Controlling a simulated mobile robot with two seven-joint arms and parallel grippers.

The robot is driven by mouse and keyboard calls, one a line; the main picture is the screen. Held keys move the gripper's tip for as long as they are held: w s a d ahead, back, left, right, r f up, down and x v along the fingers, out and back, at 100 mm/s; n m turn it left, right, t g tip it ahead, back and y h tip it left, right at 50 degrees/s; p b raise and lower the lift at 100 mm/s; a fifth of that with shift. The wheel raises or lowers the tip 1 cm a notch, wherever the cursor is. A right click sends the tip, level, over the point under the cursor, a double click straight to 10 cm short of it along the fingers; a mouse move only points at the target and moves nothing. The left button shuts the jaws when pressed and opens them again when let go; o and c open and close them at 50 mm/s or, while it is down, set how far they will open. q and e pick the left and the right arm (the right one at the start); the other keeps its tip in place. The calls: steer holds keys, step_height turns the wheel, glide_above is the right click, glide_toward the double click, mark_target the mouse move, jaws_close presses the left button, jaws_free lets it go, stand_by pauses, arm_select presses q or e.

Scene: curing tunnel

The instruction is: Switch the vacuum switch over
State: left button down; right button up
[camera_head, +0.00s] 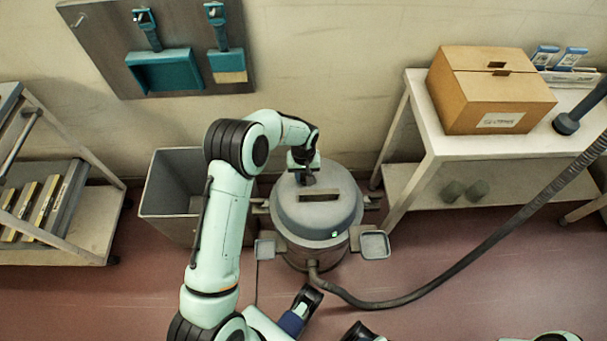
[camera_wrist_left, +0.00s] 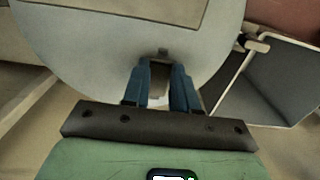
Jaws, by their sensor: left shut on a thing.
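The vacuum (camera_head: 318,215) is a round grey canister with a domed lid, standing upright on the floor. A small green light (camera_head: 334,234) glows on the front of its lid. My left gripper (camera_head: 308,180) is at the back left of the lid, reaching down from above. In the left wrist view its two blue fingers (camera_wrist_left: 160,85) close around a small part at the lid's edge. That part, apparently the vacuum switch (camera_wrist_left: 162,53), is mostly hidden by the fingers, so its position cannot be told.
A grey bin (camera_head: 175,225) stands left of the vacuum. A hose (camera_head: 430,280) runs from its front to the right. A white table (camera_head: 430,145) with a cardboard box (camera_head: 487,100) stands at the right. A shelf rack (camera_head: 80,240) is at the left.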

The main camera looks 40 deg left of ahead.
arm_select(q)
steer(key=shift+w+a+g+h+p, duration=0.15)
steer(key=shift+g+h+p, duration=0.15)
steer(key=shift+g+h, duration=0.1)
steer(key=shift+w+a+r+g+h, duration=0.15)
steer(key=shift+g+h, duration=0.45)
arm_select(e)
steer(key=shift+s+r, duration=0.2)
steer(key=shift+r, duration=0.1)
arm_select(q)
steer(key=c, duration=0.9)
jaws_free()
steer(key=p+v, duration=0.1)
steer(key=v, duration=1.2)
steer(key=shift+r+p, duration=0.2)
steer(key=shift+p, duration=0.15)
arm_select(e)
steer(key=shift+s+r, duration=0.25)
steer(key=shift+r, duration=0.4)
arm_select(q)
steer(key=shift+f, duration=0.1)
arm_select(e)
steer(key=shift+s, duration=0.1)
